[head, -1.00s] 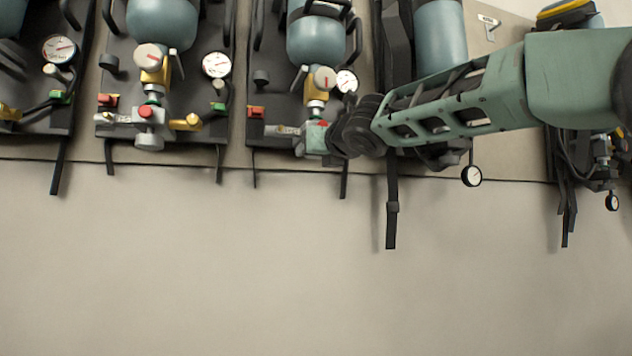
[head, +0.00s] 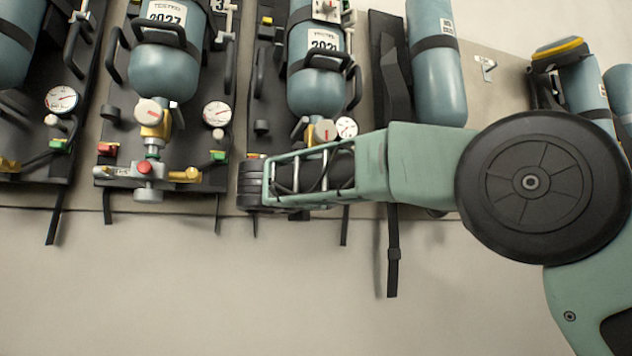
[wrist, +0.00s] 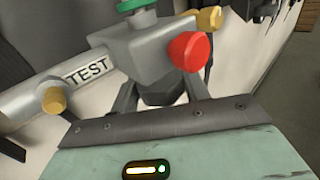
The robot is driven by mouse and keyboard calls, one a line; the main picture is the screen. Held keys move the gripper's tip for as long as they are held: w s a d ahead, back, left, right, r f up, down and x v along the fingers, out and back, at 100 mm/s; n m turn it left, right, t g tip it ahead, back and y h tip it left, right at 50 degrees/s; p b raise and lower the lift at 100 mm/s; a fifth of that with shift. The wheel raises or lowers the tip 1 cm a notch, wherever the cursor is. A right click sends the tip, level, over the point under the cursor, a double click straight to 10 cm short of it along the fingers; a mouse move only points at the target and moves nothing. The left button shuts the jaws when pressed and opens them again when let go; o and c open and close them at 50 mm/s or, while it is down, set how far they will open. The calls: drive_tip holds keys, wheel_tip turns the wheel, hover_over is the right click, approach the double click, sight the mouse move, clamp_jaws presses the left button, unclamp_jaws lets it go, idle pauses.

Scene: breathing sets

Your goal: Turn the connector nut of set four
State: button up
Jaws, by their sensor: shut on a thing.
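In the wrist view my gripper (wrist: 161,96) has one finger on each side of a dark faceted connector nut (wrist: 160,91), shut on it. The nut sits under a grey valve block (wrist: 145,48) that carries a red knob (wrist: 189,52) and a grey tube marked TEST. In the head view my arm lies across the lower end of the breathing set with cylinder label 2021 (head: 324,43). It hides that set's block and nut, and my gripper. The number of this set is not readable.
A set with label 2027 (head: 165,15) lies close to the left, with its own red knob (head: 145,168). Another cylinder (head: 435,75) is to the right. Black straps (head: 392,250) hang over the table edge. The pale area in front is clear.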

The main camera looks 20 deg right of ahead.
drive_tip(key=m+g+h+p, duration=0.1)
drive_tip(key=p, duration=0.3)
drive_tip(key=m+g+h+p, duration=0.2)
drive_tip(key=p, duration=0.2)
drive_tip(key=shift+w+a+r+g, duration=0.1)
drive_tip(key=shift+r+g, duration=0.2)
drive_tip(key=m+g+h+p, duration=0.1)
drive_tip(key=m+g+p, duration=0.1)
drive_tip(key=p, duration=0.4)
drive_tip(key=m+g+h+p, duration=0.1)
drive_tip(key=g+p, duration=0.2)
drive_tip(key=p, duration=0.3)
drive_tip(key=shift+m+h, duration=0.3)
drive_tip(key=shift+m, duration=0.1)
drive_tip(key=m+g+p, duration=0.1)
drive_tip(key=g+p, duration=0.1)
drive_tip(key=p, duration=0.3)
drive_tip(key=shift+f, duration=0.2)
drive_tip(key=shift+m+g+p, duration=0.3)
drive_tip(key=shift+g+p, duration=0.05)
drive_tip(key=shift+g, duration=0.05)
drive_tip(key=shift+f+m+g+h+p, duration=0.3)
drive_tip(key=shift+g+p, duration=0.15)
drive_tip(key=shift+g, duration=0.05)
drive_tip(key=o, duration=1)
drive_tip(key=shift+r, duration=0.1)
